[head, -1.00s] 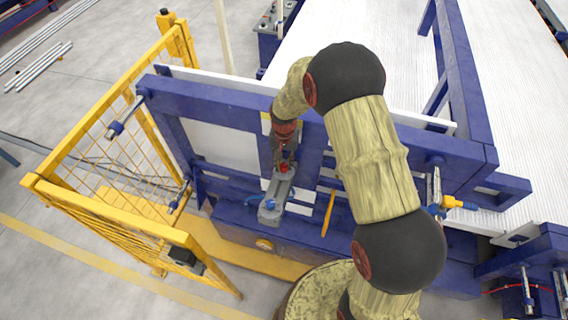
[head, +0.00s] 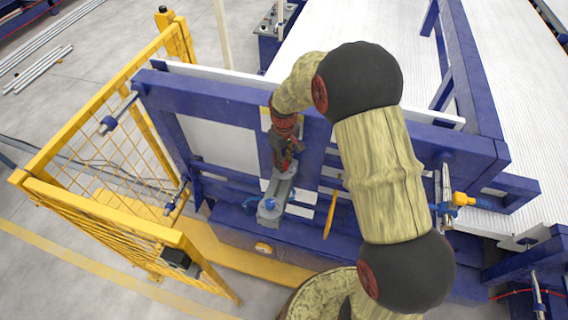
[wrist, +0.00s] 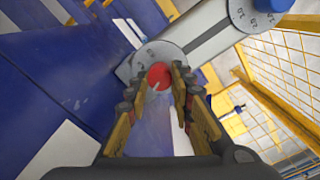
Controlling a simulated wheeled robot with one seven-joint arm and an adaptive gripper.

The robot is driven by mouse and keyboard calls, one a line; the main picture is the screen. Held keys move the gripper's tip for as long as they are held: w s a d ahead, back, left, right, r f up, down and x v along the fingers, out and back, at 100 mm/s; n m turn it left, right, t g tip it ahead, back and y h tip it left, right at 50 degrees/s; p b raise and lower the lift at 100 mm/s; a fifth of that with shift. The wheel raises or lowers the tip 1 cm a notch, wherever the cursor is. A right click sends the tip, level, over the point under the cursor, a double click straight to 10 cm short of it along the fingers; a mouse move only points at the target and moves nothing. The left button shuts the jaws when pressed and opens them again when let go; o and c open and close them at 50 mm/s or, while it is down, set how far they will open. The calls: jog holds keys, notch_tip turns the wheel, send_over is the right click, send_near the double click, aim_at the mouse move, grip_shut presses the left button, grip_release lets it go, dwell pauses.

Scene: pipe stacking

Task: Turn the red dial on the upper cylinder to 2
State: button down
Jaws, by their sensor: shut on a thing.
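The red dial (wrist: 159,75) sits on a round grey end plate (wrist: 150,58) of the grey cylinder (wrist: 205,32), with small dark markings around it that are too blurred to read. A pale mark shows at the dial's lower edge. My gripper (wrist: 160,79) has one finger on each side of the red dial and is shut on it. In the head view the gripper (head: 286,162) points down at the far end of the grey cylinder (head: 278,188). The red dial is mostly hidden there by the fingers.
A blue dial (head: 268,203) is at the cylinder's near end, also in the wrist view (wrist: 268,5). A blue frame (head: 210,88) surrounds the work area. A yellow mesh fence (head: 90,150) stands left. A yellow bar (head: 330,214) lies right of the cylinder.

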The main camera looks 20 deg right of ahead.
jog(key=n+b, duration=0.1)
jog(key=n, duration=0.4)
jog(key=shift+n+b, duration=0.3)
jog(key=shift+b, duration=0.05)
dwell(0.4)
jog(key=c, duration=1.5)
grip_release()
jog(key=shift+c, duration=0.2)
notch_tip(320, 180, up, 12)
